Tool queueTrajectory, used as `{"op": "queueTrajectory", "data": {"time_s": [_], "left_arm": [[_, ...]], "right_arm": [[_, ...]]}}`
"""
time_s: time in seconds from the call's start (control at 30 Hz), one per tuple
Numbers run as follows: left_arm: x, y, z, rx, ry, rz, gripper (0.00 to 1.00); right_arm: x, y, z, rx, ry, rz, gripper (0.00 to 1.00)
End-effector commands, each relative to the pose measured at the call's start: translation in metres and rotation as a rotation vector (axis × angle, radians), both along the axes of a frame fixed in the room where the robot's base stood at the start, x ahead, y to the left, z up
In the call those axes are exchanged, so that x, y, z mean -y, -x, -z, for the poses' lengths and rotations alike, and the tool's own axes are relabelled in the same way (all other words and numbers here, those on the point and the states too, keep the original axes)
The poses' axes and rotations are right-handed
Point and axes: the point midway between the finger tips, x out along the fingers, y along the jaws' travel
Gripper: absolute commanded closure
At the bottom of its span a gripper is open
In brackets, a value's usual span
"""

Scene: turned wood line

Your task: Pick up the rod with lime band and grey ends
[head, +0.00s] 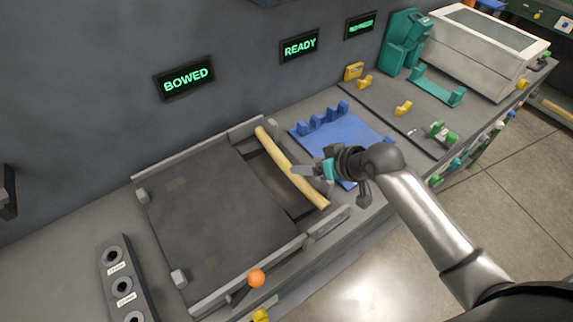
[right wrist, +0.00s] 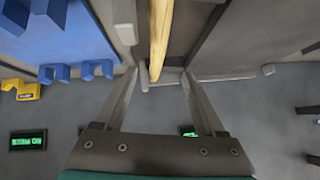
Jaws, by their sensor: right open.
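A long pale yellow wooden rod (head: 283,158) lies slantwise over the dark slot at the right end of the grey tray. It also shows in the right wrist view (right wrist: 160,35), running up out of the top of the picture. My right gripper (head: 308,171) is beside and over the rod's lower half. In the right wrist view its two fingers (right wrist: 159,72) are spread wide, with the rod's end showing between them and nothing held. My left gripper is not in view.
The grey tray (head: 215,225) has raised walls around the slot. A blue rack (head: 345,130) with upright pegs stands close right of it. An orange ball knob (head: 256,278) sticks up at the front edge. A holed block (head: 122,285) stands at left. Signs hang on the wall behind.

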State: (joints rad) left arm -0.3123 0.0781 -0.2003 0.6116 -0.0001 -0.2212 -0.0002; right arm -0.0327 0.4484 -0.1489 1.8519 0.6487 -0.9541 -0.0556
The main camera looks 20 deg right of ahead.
Motion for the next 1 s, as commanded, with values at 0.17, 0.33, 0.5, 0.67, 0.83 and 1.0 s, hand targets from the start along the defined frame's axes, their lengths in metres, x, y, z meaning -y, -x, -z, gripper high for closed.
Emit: {"op": "queueTrajectory", "data": {"time_s": [0.17,0.33,0.5,0.67,0.83,1.0], "left_arm": [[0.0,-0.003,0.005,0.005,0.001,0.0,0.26],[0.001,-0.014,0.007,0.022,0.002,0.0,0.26],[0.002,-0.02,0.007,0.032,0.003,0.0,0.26],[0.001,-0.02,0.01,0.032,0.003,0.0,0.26],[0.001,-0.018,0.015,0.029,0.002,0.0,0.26],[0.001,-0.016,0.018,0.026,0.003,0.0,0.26]], "right_arm": [[-0.01,-0.018,0.021,0.0,-0.002,0.0,0.28],[-0.015,-0.029,0.032,0.002,-0.001,0.001,0.28],[-0.017,-0.033,0.037,0.001,0.0,-0.001,0.28],[-0.02,-0.041,0.047,0.0,-0.002,0.002,0.28],[-0.025,-0.054,0.063,0.001,-0.001,0.001,0.28],[-0.029,-0.062,0.073,0.0,0.001,0.001,0.28]]}}
